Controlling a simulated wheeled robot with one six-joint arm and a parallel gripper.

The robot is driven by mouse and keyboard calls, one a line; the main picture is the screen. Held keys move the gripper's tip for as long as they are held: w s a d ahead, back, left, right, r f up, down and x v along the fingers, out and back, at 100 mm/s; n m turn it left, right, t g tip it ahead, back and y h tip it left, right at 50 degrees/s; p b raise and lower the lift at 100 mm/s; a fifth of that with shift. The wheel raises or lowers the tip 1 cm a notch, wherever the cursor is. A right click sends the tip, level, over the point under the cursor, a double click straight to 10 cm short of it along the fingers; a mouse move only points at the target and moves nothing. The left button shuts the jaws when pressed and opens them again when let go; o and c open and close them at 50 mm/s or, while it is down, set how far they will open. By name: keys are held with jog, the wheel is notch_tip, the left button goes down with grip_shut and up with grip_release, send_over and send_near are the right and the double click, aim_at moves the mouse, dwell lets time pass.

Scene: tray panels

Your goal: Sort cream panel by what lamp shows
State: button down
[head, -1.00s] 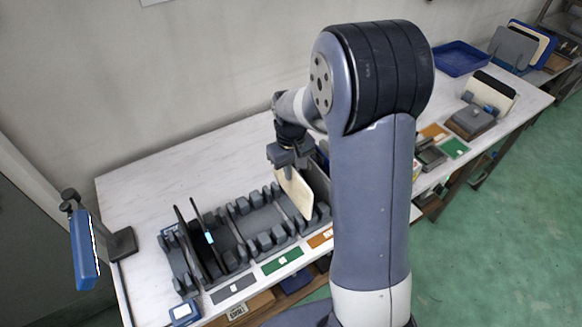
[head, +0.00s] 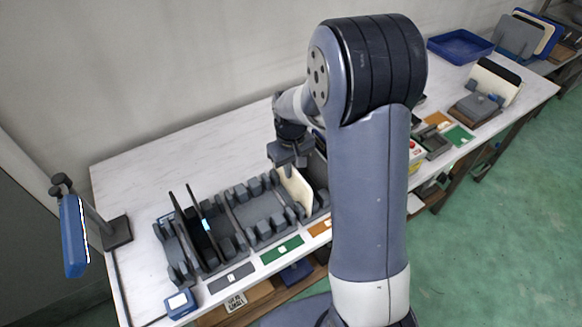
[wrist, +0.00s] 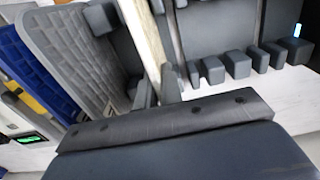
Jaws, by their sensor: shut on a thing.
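The cream panel (head: 296,188) stands close to upright at the right part of the dark rack (head: 262,214). My gripper (head: 290,160) is shut on its upper edge. In the wrist view, the panel shows as a thin pale strip (wrist: 139,32) between my fingertips (wrist: 157,90). Whether its lower edge rests in a slot cannot be told. The blue lamp (head: 73,237) hangs on a stand at the left end of the table, with a pale lit strip along its edge; its colour is unclear. Grey (head: 232,278), green (head: 282,250) and orange (head: 320,227) cards lie along the rack's front.
Dark panels (head: 190,228) stand in the rack's left slots. A small blue box (head: 180,303) sits at the front left corner. A blue tray (head: 460,47) and another cream panel (head: 497,82) are farther right. The table behind the rack is clear.

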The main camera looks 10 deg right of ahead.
jog(key=shift+f+b, duration=0.35)
jog(key=shift+f, duration=0.05)
dwell(0.4)
jog(key=c, duration=1.5)
grip_release()
notch_tip(320, 180, up, 11)
jog(key=shift+f+b, duration=0.1)
jog(key=shift+b, duration=0.25)
notch_tip(320, 180, down, 10)
jog(key=p, duration=0.1)
jog(key=shift+f, duration=0.2)
